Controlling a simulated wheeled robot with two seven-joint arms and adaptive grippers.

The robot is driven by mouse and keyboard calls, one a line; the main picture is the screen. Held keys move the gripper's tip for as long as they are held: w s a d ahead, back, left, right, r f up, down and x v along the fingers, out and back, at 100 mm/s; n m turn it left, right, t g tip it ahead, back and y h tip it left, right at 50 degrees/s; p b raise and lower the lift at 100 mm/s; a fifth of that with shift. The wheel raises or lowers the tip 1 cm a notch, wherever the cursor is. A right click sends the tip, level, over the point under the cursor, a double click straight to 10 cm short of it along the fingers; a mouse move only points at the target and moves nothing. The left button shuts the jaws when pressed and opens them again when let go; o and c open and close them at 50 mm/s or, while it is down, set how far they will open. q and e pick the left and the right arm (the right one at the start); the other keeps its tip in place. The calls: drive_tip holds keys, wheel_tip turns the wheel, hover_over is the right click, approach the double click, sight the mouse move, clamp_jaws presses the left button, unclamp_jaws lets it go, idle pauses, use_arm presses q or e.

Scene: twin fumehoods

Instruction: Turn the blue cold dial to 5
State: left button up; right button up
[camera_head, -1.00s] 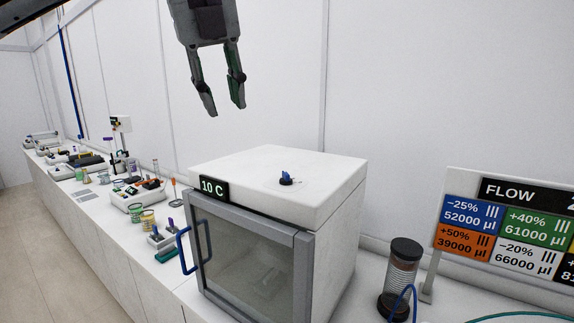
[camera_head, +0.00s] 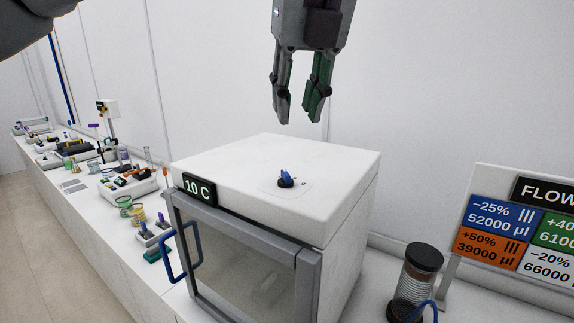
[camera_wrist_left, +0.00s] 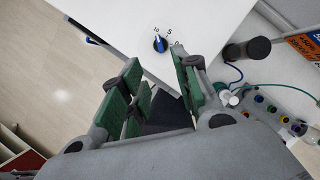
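The blue cold dial (camera_head: 286,178) stands on the top of a white box-shaped cooler (camera_head: 235,160) with a glass front door. The cooler's display (camera_head: 198,189) reads 10 C. My left gripper (camera_head: 299,118) points down above the cooler top, open and empty, well above the dial and not touching it. In the left wrist view the dial (camera_wrist_left: 160,43) shows beyond the fingers (camera_wrist_left: 158,82), with a scale marked 10, 5 and 0 around it. Its pointer seems to face the 10 side. My right gripper does not show.
A blue door handle (camera_head: 184,252) sticks out at the cooler's front. A dark-capped cylinder (camera_head: 421,270) and a FLOW sign (camera_head: 512,222) stand to the right. Several lab items line the bench (camera_head: 95,212) to the left.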

sight(286, 173)
use_arm(q)
drive_tip(key=shift+p+x, duration=0.9)
drive_tip(key=shift+x, duration=6)
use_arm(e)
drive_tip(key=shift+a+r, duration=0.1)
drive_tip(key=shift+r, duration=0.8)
use_arm(q)
drive_tip(key=shift+s+a, duration=0.1)
drive_tip(key=shift+c, duration=0.3)
clamp_jaws()
